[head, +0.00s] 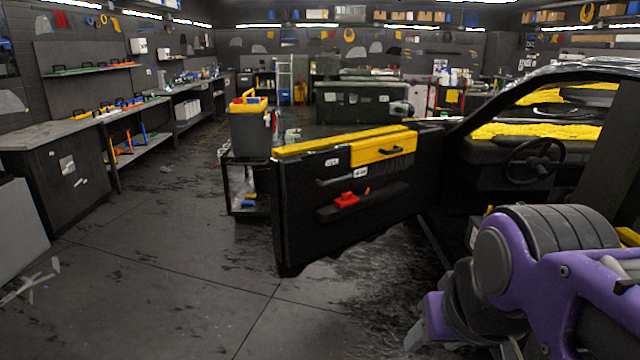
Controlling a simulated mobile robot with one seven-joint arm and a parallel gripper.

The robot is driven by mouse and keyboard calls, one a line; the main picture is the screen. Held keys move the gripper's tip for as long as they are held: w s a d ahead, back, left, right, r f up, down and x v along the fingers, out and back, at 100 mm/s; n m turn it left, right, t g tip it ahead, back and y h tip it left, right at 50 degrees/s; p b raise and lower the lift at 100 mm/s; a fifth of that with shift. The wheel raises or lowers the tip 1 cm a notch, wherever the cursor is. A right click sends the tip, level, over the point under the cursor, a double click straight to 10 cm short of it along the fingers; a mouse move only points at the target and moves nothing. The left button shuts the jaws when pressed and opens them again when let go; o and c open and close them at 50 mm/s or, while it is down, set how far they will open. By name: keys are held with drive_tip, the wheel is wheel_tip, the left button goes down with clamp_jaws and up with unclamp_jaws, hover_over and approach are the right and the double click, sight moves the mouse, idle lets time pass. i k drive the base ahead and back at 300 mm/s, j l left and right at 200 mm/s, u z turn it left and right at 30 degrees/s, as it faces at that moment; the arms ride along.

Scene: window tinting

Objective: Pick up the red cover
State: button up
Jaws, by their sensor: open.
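A small red cover (346,200) sits on the ledge of the dark inner panel of the open car door (300,225), in the middle of the head view. My gripper (416,335) shows only in part at the bottom, right of centre, with a pale tip beside a purple link of my arm. It is open, below and to the right of the red cover and well apart from it. The rest of my gripper is hidden by my arm or cut off by the frame.
A cart (243,180) carrying a dark bin (251,133) stands behind the door.

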sight(347, 199)
drive_tip(key=i, duration=1.15)
